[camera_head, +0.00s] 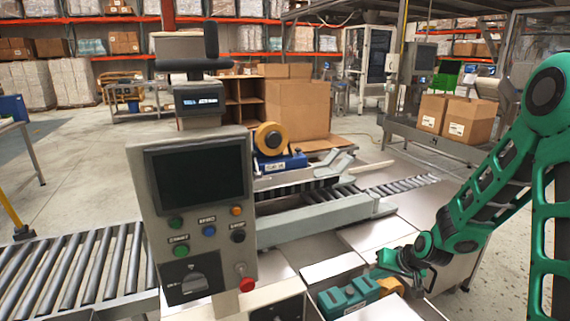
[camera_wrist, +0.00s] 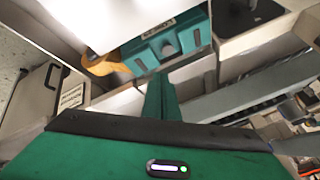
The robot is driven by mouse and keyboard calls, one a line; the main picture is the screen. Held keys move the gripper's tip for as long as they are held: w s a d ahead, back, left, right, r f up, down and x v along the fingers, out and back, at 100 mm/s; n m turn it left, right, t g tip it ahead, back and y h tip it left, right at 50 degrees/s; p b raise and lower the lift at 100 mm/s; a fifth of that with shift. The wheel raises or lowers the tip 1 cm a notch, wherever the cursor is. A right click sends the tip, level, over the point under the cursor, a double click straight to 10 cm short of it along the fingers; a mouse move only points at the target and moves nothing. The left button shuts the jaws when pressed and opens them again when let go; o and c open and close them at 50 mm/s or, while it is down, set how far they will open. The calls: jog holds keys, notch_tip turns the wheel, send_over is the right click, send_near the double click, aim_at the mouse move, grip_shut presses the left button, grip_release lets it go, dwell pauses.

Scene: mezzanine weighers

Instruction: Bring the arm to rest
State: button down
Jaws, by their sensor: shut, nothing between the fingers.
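My green arm comes in from the right in the head view and bends down to the steel bench. My gripper (camera_head: 408,268) is at its low end, just above and right of a teal device (camera_head: 345,297) with an orange part at its right end. The wrist view also shows my gripper (camera_wrist: 160,92) with its fingers together and nothing held. In that view the teal device (camera_wrist: 166,46) lies beyond the fingers, with an orange-yellow piece at its left. I cannot tell from these views whether the gripper touches the device.
A control panel (camera_head: 197,190) with a dark screen and buttons stands left of the bench. A roller conveyor (camera_head: 75,270) is at far left. A tape machine (camera_head: 270,140) and cardboard boxes (camera_head: 297,108) are behind. Two cartons (camera_head: 457,117) sit on a back-right table. The floor at back left is open.

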jog(key=s+d+r+g+h, duration=0.2)
jog(key=s+d+r, duration=0.6)
jog(key=s, duration=0.1)
jog(key=s+d+r+m+g, duration=0.1)
jog(key=s+r, duration=0.3)
jog(key=s, duration=0.5)
jog(key=s+d+r+m+g, duration=0.1)
jog(key=s+r, duration=0.3)
jog(key=s, duration=0.5)
jog(key=s+d+r+m+g, duration=0.1)
jog(key=s+r+m+g, duration=0.1)
jog(key=s, duration=0.7)
jog(key=shift+s+d+r+h, duration=0.25)
jog(key=shift+r+h, duration=0.05)
jog(key=shift+r, duration=0.6)
jog(key=shift+w+f, duration=0.25)
jog(key=shift+w, duration=0.4)
jog(key=shift+s, duration=0.15)
